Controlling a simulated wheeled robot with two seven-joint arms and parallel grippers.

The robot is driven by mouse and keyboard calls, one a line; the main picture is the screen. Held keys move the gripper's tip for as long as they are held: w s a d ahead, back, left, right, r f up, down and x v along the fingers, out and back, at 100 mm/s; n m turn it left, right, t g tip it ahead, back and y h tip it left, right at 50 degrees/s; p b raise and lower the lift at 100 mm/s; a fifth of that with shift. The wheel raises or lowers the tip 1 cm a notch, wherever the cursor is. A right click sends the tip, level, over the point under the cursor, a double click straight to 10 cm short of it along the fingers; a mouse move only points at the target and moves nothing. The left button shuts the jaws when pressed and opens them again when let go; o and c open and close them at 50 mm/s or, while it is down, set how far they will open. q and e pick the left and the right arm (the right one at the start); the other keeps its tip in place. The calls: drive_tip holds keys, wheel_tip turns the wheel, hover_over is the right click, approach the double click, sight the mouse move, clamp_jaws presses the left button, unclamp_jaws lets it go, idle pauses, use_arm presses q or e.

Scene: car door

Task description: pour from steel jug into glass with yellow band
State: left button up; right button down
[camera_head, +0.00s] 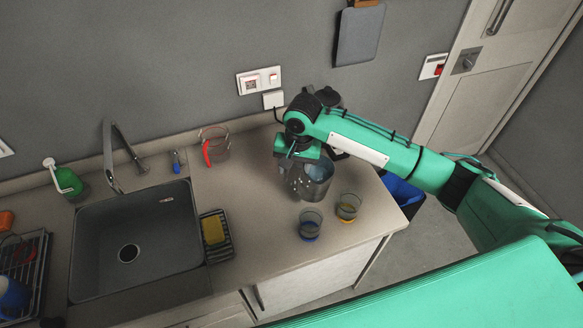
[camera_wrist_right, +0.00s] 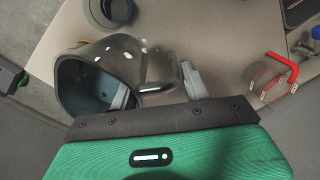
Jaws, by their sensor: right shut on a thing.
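The steel jug (camera_head: 316,184) is at the right part of the counter, with its open mouth showing. My right gripper (camera_head: 297,160) is shut on its handle; in the right wrist view the jug (camera_wrist_right: 104,72) fills the left and the handle (camera_wrist_right: 165,76) meets the fingers. I cannot tell whether the jug touches the counter. The glass with the yellow band (camera_head: 347,208) stands upright to the right of and nearer than the jug, apart from it. A similar glass with a blue base (camera_head: 310,225) stands just left of it. My left gripper is not in view.
A glass measuring jug with a red handle (camera_head: 214,147) stands at the back. A sink (camera_head: 135,240) and a sponge on a rack (camera_head: 215,232) are to the left. The counter's right edge (camera_head: 395,222) is close to the yellow-banded glass. A blue bin (camera_head: 404,192) stands beyond it.

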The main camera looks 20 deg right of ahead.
drive_tip(key=shift+d+r, duration=0.15)
drive_tip(key=shift+d, duration=0.05)
drive_tip(key=shift+s+d+r+y, duration=0.1)
drive_tip(key=shift+d+r+y, duration=0.1)
drive_tip(key=shift+r+y, duration=0.2)
drive_tip(key=shift+s+d, duration=0.15)
drive_tip(key=shift+s+d+r+t+y, duration=0.1)
drive_tip(key=shift+d+t+y, duration=0.15)
drive_tip(key=shift+d+y, duration=0.15)
drive_tip(key=shift+s+d+r+t+y, duration=0.1)
drive_tip(key=shift+d+t+y, duration=0.15)
drive_tip(key=shift+y, duration=0.25)
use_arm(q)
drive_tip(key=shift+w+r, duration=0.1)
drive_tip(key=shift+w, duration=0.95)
use_arm(e)
drive_tip(key=d+y, duration=0.2)
drive_tip(key=s+t, duration=0.1)
drive_tip(key=shift+s+d+r+y, duration=0.1)
drive_tip(key=shift+d+r+y, duration=0.15)
drive_tip(key=shift+d+y, duration=0.15)
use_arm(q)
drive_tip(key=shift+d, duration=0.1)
use_arm(e)
drive_tip(key=shift+d, duration=0.15)
